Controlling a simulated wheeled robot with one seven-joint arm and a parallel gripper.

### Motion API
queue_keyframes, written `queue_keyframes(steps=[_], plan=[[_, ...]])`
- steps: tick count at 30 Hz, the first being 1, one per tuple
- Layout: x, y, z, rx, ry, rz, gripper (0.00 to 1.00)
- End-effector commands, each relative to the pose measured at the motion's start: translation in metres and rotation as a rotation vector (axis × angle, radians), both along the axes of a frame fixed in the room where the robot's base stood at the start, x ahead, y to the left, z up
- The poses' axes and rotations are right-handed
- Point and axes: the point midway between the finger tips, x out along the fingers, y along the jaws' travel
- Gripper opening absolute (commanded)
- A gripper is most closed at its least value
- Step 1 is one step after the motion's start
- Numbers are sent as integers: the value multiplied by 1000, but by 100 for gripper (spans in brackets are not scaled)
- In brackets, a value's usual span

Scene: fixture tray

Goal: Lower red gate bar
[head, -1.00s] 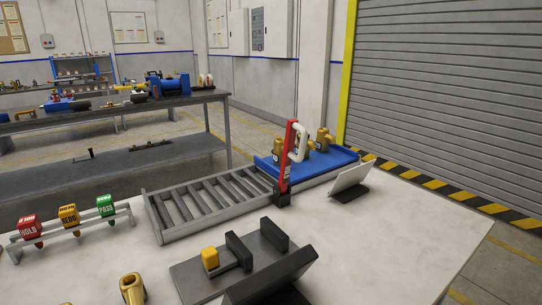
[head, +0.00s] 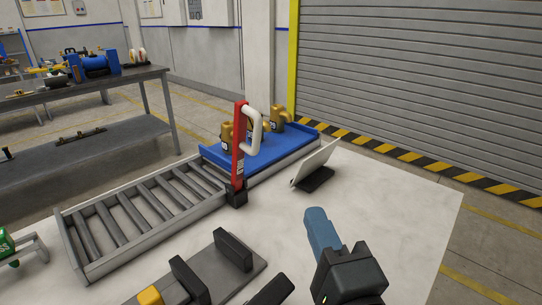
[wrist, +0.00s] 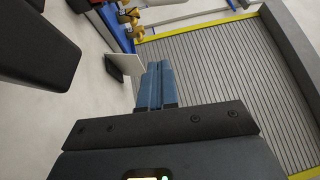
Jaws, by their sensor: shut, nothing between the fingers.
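The red gate bar (head: 239,143) stands upright in a black base (head: 237,196) at the joint of the roller conveyor and the blue tray. A white handle (head: 253,131) is fixed to its upper right side. My gripper (head: 316,214) is at the lower right in the head view, in front of and to the right of the bar, apart from it. Its blue fingers (wrist: 154,70) are together and empty in the wrist view.
The blue tray (head: 270,152) holds several brass fittings (head: 279,118) behind the bar. A white tilted panel (head: 316,163) stands between my gripper and the tray's right end. A grey fixture with black blocks (head: 233,250) lies in front. The table's right side is clear.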

Motion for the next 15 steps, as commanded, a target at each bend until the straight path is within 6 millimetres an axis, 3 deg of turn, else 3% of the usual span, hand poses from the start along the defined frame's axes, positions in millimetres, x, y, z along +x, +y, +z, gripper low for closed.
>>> queue_keyframes(steps=[3, 11, 15], plan=[[9, 10, 14, 62, 0, 18, 0], [27, 18, 23, 90, 1, 25, 0], [49, 25, 28, 88, 1, 25, 0]])
